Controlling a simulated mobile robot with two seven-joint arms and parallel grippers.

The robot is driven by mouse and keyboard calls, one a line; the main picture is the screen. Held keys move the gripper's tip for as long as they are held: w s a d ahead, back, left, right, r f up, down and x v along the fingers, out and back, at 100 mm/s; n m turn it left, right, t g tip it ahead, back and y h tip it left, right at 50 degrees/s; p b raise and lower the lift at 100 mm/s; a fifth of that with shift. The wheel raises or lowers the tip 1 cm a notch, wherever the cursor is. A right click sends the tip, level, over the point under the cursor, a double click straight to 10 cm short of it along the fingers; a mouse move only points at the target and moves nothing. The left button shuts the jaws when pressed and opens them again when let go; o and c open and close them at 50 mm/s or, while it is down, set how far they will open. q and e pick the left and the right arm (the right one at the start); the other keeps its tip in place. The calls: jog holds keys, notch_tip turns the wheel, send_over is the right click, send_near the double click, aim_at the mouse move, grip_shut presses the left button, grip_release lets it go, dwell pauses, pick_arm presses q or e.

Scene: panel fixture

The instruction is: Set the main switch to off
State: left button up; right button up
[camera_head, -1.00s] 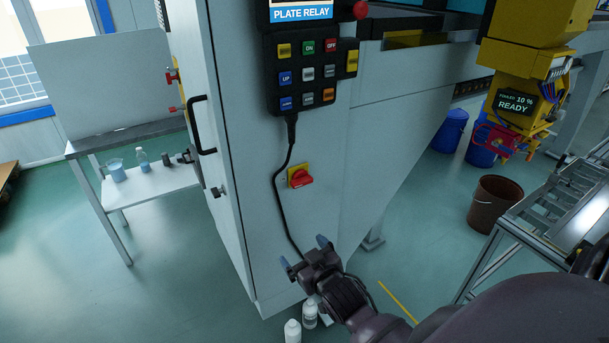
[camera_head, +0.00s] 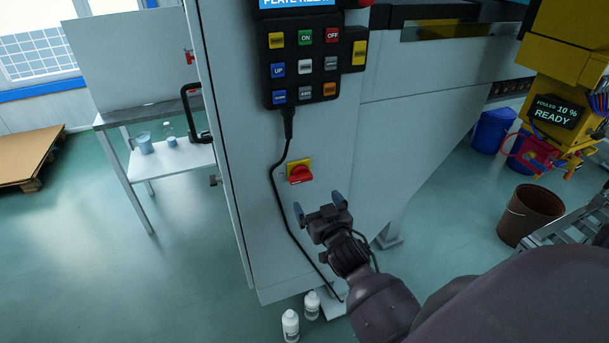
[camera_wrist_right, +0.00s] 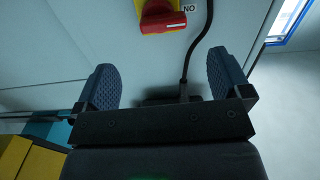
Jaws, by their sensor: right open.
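The main switch (camera_head: 299,173) is a red rotary handle on a yellow plate, on the light grey cabinet front below the button panel. It also shows at the top of the right wrist view (camera_wrist_right: 162,16), partly cut off, with its red handle lying nearly level. My right gripper (camera_head: 319,204) is open and empty, just below the switch and apart from it. In the right wrist view its two blue fingertips (camera_wrist_right: 161,88) stand wide apart, with the switch beyond them. My left gripper is not in view.
A black cable (camera_head: 277,185) hangs from the button panel (camera_head: 305,66) and runs down left of my right gripper. A black door handle (camera_head: 192,112) sticks out at the cabinet's left edge. White bottles (camera_head: 290,325) stand on the floor by the cabinet's foot.

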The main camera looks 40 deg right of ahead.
aim_at(302, 180)
jog(key=shift+m, duration=0.3)
jog(key=x, duration=1)
jog(key=shift+w+a+r, duration=0.1)
jog(key=shift+w+a, duration=0.1)
jog(key=shift+w, duration=0.2)
jog(key=c, duration=0.9)
